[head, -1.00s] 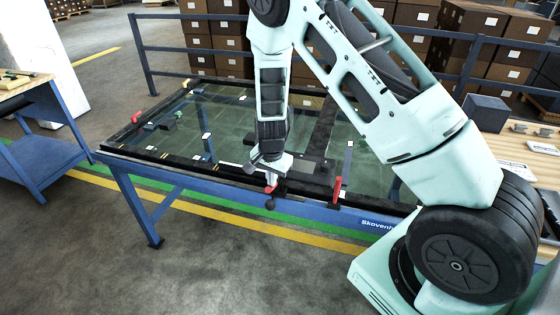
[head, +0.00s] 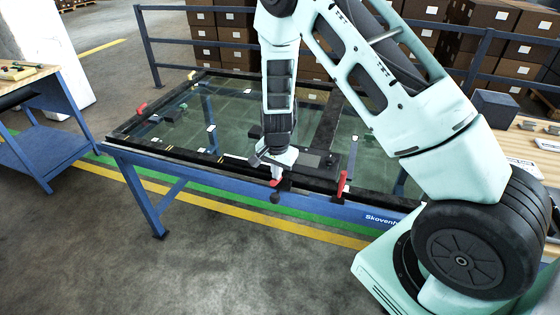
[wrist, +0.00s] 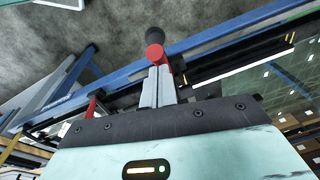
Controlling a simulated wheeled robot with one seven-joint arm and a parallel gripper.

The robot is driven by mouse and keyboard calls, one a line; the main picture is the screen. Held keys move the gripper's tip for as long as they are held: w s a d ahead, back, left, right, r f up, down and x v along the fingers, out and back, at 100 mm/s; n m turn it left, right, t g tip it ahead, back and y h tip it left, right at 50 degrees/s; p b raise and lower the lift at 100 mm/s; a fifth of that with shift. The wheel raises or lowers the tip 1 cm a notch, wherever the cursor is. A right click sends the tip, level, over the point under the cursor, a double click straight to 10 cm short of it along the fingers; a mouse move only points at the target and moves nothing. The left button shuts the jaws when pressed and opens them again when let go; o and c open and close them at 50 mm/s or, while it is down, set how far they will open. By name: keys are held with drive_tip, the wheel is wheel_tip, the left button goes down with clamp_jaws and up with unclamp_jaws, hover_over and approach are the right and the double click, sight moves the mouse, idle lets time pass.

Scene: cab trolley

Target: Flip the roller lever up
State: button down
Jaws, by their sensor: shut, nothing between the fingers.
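A red lever (head: 276,183) with a black ball knob (head: 275,197) stands out at the front edge of the glass-topped table, under my gripper (head: 272,174). In the wrist view its red part (wrist: 154,53) and black knob (wrist: 154,36) lie right at the tips of my shut fingers (wrist: 156,72). Contact looks likely, but the fingers hold nothing between them. The lever's base is hidden behind the gripper. I cannot tell by its look whether this is the roller lever. Another red lever (head: 342,184) stands upright to its right, and a red piece (head: 141,108) sits at the table's left edge.
The glass table has a black frame and blue legs (head: 140,200). A blue workbench (head: 40,150) stands at left, and a wooden bench with small parts (head: 530,140) at right. Blue railing and stacked boxes stand behind. The floor in front is clear.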

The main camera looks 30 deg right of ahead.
drive_tip(key=s+a+r, duration=0.3)
drive_tip(key=r, duration=0.7)
drive_tip(key=shift+s+r, duration=0.3)
